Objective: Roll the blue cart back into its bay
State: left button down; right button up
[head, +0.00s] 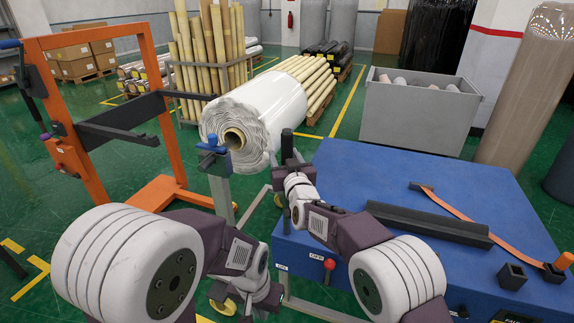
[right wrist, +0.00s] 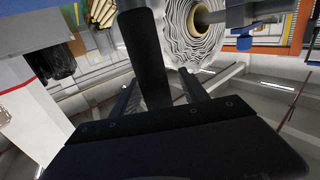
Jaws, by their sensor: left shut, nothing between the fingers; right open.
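A wheeled grey frame with a blue clamp-like part (head: 213,147) appears to be the blue cart. A large white wrapped roll (head: 262,112) lies at it, and its spiral end also shows in the right wrist view (right wrist: 190,28). A yellow caster (head: 224,304) shows low down. My right gripper (head: 290,165) is at a dark upright grip. In the right wrist view this black grip (right wrist: 144,45) stands between the open fingers. My left gripper (head: 268,297) is low, near the caster, shut and empty. The bay cannot be told for certain.
A blue-topped bench (head: 340,180) with a black bar and an orange strap fills the right. An orange frame (head: 165,100) with black arms stands left. A grey bin (head: 415,122) stands behind. Green floor with yellow lines (head: 348,100) shows between them.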

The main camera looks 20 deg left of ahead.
jog(key=v, duration=0.7)
jog(key=shift+s+b, duration=0.3)
jog(key=shift+b, duration=0.05)
jog(key=shift+w+d, duration=0.1)
jog(key=shift+d, duration=0.05)
